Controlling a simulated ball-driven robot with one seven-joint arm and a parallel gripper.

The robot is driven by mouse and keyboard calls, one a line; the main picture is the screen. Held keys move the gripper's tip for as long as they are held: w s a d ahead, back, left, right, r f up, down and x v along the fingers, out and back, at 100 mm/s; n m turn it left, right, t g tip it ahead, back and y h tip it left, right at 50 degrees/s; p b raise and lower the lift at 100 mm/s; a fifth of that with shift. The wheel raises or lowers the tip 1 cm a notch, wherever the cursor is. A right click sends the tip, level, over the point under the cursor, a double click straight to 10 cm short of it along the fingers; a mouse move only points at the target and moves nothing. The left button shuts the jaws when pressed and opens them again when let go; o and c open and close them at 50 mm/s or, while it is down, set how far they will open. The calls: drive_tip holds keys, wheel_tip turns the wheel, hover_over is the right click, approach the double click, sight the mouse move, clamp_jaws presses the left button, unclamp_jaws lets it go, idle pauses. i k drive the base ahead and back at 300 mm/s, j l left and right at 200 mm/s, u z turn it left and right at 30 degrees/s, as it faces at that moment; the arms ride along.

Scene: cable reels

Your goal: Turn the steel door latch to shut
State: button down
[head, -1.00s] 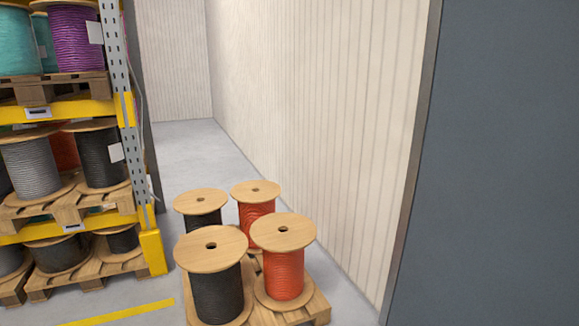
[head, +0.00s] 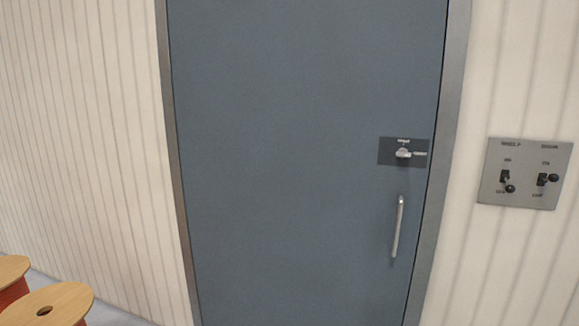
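The steel door latch (head: 404,154) is a small bright knob or lever on a dark plate (head: 386,151), at the right side of the blue-grey door (head: 300,150). A small steel piece extends from it to the right, toward the frame. The label above it is too small to read, and I cannot tell which way the latch is set. A vertical steel pull handle (head: 398,228) is below the latch. The door sits flush in its grey frame and looks closed. My gripper is not in view.
A grey switch panel (head: 525,173) with two black-knobbed switches is on the pale ribbed wall right of the door. Wooden-flanged cable reels (head: 62,303) stand at the lower left. No obstacle shows in front of the latch.

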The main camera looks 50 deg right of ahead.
sight(403, 153)
drive_tip(key=l+z, duration=0.1)
drive_tip(key=z, duration=0.35)
drive_tip(key=k+l+z, duration=0.1)
drive_tip(key=z, duration=0.35)
drive_tip(key=l+z, duration=0.15)
drive_tip(key=z, duration=0.3)
